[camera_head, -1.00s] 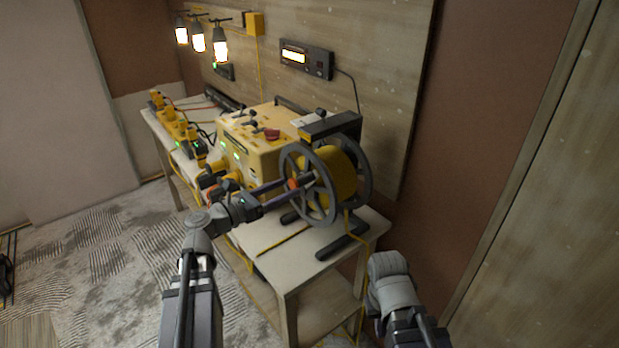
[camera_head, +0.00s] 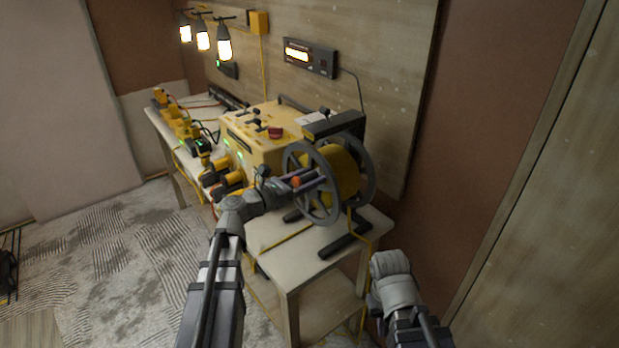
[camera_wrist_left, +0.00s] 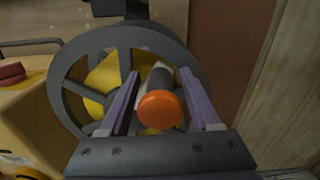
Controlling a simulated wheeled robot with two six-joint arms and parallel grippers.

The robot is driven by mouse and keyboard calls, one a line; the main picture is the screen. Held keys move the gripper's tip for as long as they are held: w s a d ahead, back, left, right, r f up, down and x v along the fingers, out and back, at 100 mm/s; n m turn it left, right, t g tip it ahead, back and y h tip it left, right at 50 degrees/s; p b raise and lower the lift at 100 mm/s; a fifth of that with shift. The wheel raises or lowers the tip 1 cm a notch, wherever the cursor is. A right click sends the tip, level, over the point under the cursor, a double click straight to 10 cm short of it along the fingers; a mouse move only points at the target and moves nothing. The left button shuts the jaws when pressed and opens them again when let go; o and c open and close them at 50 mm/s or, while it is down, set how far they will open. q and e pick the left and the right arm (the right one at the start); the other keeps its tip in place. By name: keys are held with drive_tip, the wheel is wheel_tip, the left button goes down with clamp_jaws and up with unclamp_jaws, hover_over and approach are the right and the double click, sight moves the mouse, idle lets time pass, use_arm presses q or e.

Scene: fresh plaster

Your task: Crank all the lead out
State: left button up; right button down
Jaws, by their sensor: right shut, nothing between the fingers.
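A yellow lead drum (camera_head: 345,175) sits between two grey spoked wheels at the table's near end. Its crank handle, with an orange end knob (camera_wrist_left: 160,109), sticks out towards my left wrist camera. My left gripper (camera_head: 306,182) is at the handle. In the left wrist view its two purple-grey fingers (camera_wrist_left: 161,98) stand on either side of the handle. A gap shows on each side of it, so the gripper is open around it. My right gripper (camera_head: 376,304) is low at the lower right, beside the table and apart from the drum; its fingers are hardly visible.
A yellow machine (camera_head: 262,140) with levers and a red knob stands behind the drum on the pale table (camera_head: 320,255). Yellow plugs and cables (camera_head: 180,125) lie farther along. A lit display (camera_head: 311,58) hangs on the wall. Open carpet (camera_head: 100,240) lies to the left.

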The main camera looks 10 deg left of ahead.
use_arm(q)
clamp_jaws()
idle(0.3)
idle(1.0)
